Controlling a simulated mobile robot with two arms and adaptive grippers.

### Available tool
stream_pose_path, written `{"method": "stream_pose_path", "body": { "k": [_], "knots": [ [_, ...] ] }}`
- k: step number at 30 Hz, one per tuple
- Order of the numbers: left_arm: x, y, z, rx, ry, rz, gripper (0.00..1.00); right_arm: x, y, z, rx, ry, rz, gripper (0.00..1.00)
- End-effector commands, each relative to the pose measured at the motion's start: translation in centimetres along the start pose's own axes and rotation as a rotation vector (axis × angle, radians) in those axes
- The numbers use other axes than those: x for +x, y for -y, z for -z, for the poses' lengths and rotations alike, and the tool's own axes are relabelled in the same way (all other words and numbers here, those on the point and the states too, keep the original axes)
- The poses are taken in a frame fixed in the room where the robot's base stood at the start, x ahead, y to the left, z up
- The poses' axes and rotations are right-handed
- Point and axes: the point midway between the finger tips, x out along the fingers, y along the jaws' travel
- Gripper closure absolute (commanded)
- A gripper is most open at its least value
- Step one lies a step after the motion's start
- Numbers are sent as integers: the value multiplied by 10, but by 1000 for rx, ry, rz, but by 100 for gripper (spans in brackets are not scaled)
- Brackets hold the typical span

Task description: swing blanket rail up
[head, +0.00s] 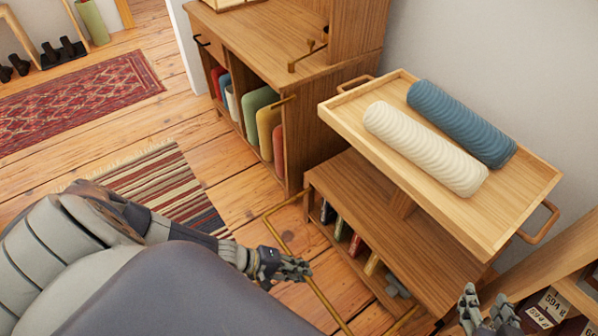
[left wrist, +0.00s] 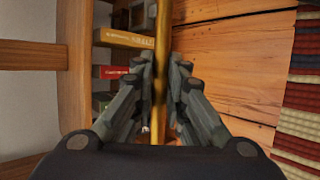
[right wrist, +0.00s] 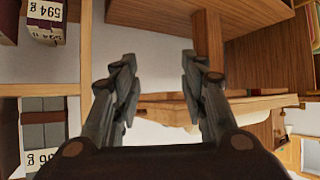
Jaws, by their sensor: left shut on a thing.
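The blanket rail is a thin brass bar (head: 284,240) in front of the low wooden shelf unit (head: 357,195), joined near its front left corner and running toward the bottom of the head view. My left gripper (head: 303,270) is shut on the rail's long bar. In the left wrist view the brass bar (left wrist: 161,60) passes between the two fingers. My right gripper (head: 487,318) is at the lower right of the head view, near the tray's right end. In the right wrist view its fingers (right wrist: 157,75) are apart with nothing between them.
A wooden tray (head: 350,112) with cream and blue rolls sits on top of the low unit. Books (head: 340,228) stand inside it. A taller cabinet (head: 300,120) is behind left. Shelving with labelled boxes (head: 553,304) is close at right. Floor (head: 225,180) is free at left.

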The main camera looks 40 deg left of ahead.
Motion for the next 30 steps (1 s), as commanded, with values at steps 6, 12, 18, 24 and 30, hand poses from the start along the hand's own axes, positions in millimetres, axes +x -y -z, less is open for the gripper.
{"method": "stream_pose_path", "body": {
  "k": [6, 12, 18, 24, 30],
  "knots": [
    [0, -19, -1, 3, 3, -30, 100, -6, -3, -23, 1, 113, -7, 60],
    [-1, -20, -2, 2, 3, -31, 100, -8, -4, -31, 2, 148, -8, 60],
    [-1, -20, -2, 2, 4, -31, 100, -8, -4, -32, 2, 151, -9, 60],
    [-1, -20, -2, 2, 4, -31, 79, -8, -4, -32, 2, 150, -9, 60],
    [-1, -18, -2, 1, 3, -26, 79, -8, -4, -31, 2, 149, -9, 60]
  ]
}}
